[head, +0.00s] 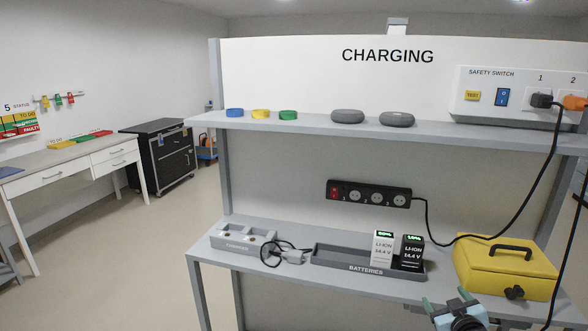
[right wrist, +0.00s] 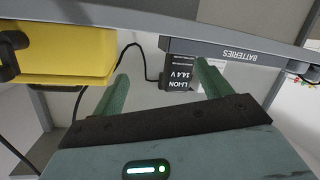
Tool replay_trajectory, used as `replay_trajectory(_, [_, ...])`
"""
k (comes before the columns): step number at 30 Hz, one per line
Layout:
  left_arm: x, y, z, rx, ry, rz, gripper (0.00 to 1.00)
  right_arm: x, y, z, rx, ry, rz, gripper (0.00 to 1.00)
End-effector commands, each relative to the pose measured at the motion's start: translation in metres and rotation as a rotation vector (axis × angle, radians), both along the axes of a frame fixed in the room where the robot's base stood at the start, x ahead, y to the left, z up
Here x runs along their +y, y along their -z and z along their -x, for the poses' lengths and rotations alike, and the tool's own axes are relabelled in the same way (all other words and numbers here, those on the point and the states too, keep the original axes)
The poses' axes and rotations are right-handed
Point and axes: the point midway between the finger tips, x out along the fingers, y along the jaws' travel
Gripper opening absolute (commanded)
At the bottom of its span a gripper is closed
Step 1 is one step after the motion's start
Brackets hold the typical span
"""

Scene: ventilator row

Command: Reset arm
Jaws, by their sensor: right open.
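My right gripper (head: 453,301) shows at the bottom of the head view, in front of the bench's front edge. In the right wrist view its two green fingers (right wrist: 162,75) stand apart with nothing between them. A black battery (head: 411,251) and a white battery (head: 382,247) stand upright in the right part of the grey BATTERIES tray (head: 335,262). The black battery (right wrist: 181,72) also shows beyond the fingers in the wrist view, apart from them. My left gripper is not in view.
A yellow case (head: 503,267) stands right of the tray, close to my right gripper. A charger (head: 243,238) with a cable sits at the left. A power strip (head: 369,194) is on the back panel. A black cable hangs at the right from the safety switch box (head: 518,93).

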Motion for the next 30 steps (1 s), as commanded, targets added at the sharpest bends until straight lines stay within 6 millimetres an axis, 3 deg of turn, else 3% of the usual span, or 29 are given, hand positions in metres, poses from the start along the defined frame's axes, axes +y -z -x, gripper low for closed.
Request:
replay_trajectory(1, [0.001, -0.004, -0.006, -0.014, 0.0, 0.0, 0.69, 0.01, 0.023, 0.015, 0.035, -0.013, -0.009, 0.77])
replay_trajectory(8, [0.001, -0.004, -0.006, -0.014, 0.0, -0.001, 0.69, 0.044, 0.081, 0.07, 0.119, -0.055, -0.041, 0.77])
replay_trajectory(11, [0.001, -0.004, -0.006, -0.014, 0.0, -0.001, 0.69, 0.063, 0.111, 0.106, 0.167, -0.076, -0.065, 0.77])
replay_trajectory(18, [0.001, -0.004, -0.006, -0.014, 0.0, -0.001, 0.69, 0.114, 0.178, 0.225, 0.31, -0.12, -0.15, 0.77])
replay_trajectory(24, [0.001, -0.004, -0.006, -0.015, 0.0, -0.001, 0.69, 0.151, 0.205, 0.331, 0.43, -0.132, -0.232, 0.77])
replay_trajectory(30, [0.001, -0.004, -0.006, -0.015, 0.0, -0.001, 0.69, 0.175, 0.209, 0.415, 0.522, -0.122, -0.303, 0.77])
